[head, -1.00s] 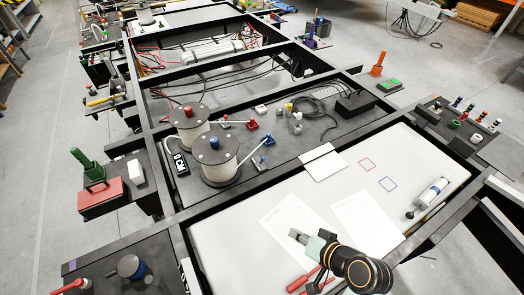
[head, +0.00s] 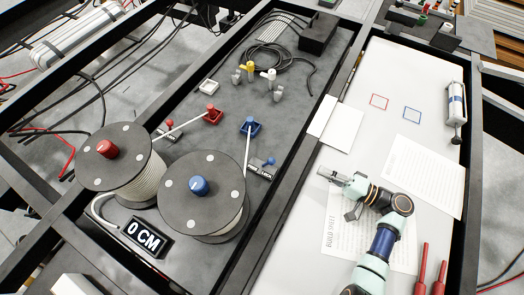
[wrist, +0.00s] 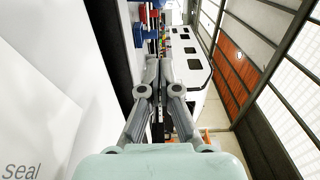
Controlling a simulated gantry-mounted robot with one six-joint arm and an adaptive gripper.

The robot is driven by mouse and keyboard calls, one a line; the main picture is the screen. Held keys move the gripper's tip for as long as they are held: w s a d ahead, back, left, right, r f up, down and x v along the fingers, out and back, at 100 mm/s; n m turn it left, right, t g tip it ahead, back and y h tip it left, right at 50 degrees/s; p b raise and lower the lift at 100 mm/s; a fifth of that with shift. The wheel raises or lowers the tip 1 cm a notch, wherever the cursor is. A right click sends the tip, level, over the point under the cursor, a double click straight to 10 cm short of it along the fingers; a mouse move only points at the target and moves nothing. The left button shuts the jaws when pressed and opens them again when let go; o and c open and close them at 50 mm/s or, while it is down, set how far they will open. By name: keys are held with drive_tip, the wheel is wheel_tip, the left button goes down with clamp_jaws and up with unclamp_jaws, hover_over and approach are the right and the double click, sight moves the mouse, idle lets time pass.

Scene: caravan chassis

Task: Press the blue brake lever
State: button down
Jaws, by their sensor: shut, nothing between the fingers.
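A small lever with a blue knob (head: 269,162) stands on a grey base on the dark panel, right of the spool with the blue knob (head: 199,186). It looks like the blue brake lever. A blue bracket (head: 249,127) with a white strip running to that spool sits just above it. My gripper (head: 322,173) is shut and empty over the white board, to the right of the lever and apart from it. In the wrist view the fingers (wrist: 159,62) are together; a blue part (wrist: 138,34) shows left of their tips, but I cannot tell which.
A similar red-knobbed lever (head: 168,124) and a red bracket (head: 213,115) stand by the other spool (head: 107,150). A black frame rail (head: 292,180) runs between the panel and the white board (head: 395,75). A "0 CM" display (head: 146,238) sits in front of the spools.

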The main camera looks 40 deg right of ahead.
sight(297, 165)
drive_tip(key=shift+s+d, duration=0.1)
drive_tip(key=shift+s, duration=0.05)
drive_tip(key=shift+s+d, duration=0.1)
drive_tip(key=shift+s, duration=0.1)
drive_tip(key=b+x, duration=0.1)
drive_tip(key=x, duration=0.9)
drive_tip(key=shift+f+b, duration=0.15)
drive_tip(key=shift+b, duration=0.25)
drive_tip(key=a, duration=0.1)
drive_tip(key=w+a, duration=0.2)
drive_tip(key=shift+a, duration=0.4)
